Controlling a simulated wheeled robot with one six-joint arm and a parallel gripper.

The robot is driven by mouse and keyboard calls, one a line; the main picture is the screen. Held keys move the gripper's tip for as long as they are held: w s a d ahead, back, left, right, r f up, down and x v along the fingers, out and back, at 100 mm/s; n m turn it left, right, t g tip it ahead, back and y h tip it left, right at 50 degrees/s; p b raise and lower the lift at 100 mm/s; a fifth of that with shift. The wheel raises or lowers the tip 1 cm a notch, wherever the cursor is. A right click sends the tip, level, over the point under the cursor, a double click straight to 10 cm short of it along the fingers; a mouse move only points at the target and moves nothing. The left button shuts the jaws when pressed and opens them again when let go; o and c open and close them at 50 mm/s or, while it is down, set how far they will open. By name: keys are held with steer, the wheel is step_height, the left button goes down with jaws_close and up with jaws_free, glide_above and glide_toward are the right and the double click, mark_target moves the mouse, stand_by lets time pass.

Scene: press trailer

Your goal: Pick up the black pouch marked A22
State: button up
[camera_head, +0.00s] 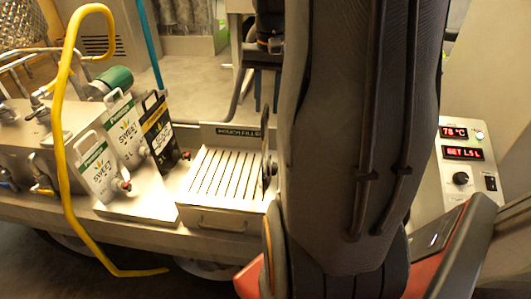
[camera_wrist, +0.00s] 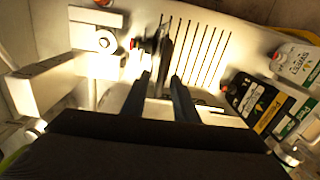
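A black pouch (camera_head: 158,133) with a white and yellow label and a dark red spout cap leans beside the white pouches in the head view. It also shows at the right of the wrist view (camera_wrist: 262,108). A second thin dark upright item (camera_head: 268,150), seen nearly edge-on, stands at the right end of the slotted tray. In the wrist view this item (camera_wrist: 167,42) has a red cap at its side. I cannot read A22 on either. My gripper (camera_wrist: 163,78) is open, its fingers on either side of the thin dark item's near end. My arm hides the gripper in the head view.
Two white pouches (camera_head: 98,170) (camera_head: 125,130) lean left of the black pouch. The slotted metal tray (camera_head: 222,222) is otherwise bare. A yellow hose (camera_head: 62,140) arches at the left. A control panel (camera_head: 463,165) with red displays stands at the right.

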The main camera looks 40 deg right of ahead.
steer(key=shift+s+a+f+b, duration=0.2)
steer(key=shift+a+f+b, duration=0.05)
steer(key=shift+a+b, duration=0.2)
steer(key=shift+s+a+f+m+g, duration=0.1)
steer(key=shift+s+f+m+g, duration=0.15)
steer(key=shift+f, duration=0.45)
steer(key=shift+w+f+p, duration=0.15)
steer(key=shift+f+p, duration=0.4)
steer(key=shift+f, duration=1.25)
steer(key=shift+w+f+p, duration=0.1)
steer(key=shift+f+p, duration=0.45)
steer(key=shift+f, duration=1.2)
steer(key=shift+c, duration=0.3)
jaws_close()
